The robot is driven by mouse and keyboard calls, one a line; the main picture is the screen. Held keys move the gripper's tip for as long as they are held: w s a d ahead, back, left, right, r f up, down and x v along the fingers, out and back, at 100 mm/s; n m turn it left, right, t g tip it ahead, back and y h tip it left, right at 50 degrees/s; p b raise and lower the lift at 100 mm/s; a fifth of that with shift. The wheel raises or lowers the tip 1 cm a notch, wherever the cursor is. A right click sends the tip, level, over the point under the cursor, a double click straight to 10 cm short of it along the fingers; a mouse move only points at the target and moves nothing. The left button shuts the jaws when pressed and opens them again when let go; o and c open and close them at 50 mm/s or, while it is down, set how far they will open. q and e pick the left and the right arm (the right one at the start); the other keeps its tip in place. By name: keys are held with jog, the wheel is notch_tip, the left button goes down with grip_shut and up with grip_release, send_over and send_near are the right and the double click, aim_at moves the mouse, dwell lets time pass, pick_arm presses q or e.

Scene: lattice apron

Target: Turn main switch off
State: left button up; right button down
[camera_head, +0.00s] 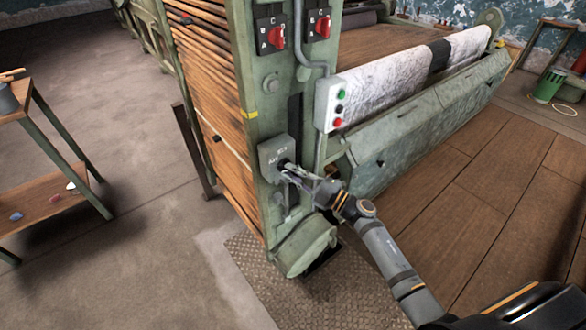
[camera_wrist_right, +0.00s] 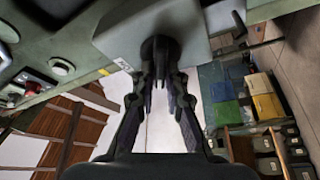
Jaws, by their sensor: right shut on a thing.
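The main switch box (camera_head: 275,155) is a grey box on the green machine post, with small lettering on its face. Its dark knob (camera_head: 283,163) sticks out at the lower right of the box. My right gripper (camera_head: 290,170) reaches the knob from the lower right and is shut on it. In the right wrist view the fingers of the right gripper (camera_wrist_right: 160,88) close around the dark knob (camera_wrist_right: 160,50) under the grey box (camera_wrist_right: 195,25). The knob's exact setting is hidden by the fingers. My left gripper is not in view.
Two red rotary switches (camera_head: 277,37) sit higher on the post. A button box (camera_head: 330,104) with green, black and red buttons is up and right. A rounded green housing (camera_head: 305,245) lies below the gripper. A side table (camera_head: 50,205) stands at left.

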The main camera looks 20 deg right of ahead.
jog(key=shift+n+g+h+p, duration=0.25)
jog(key=shift+n+g+p, duration=0.45)
jog(key=shift+n, duration=0.75)
jog(key=shift+n+g+h+p, duration=0.3)
jog(key=shift+n+p, duration=0.65)
jog(key=shift+n, duration=0.5)
jog(key=c, duration=1.4)
grip_release()
jog(key=v, duration=1.2)
jog(key=shift+d, duration=0.1)
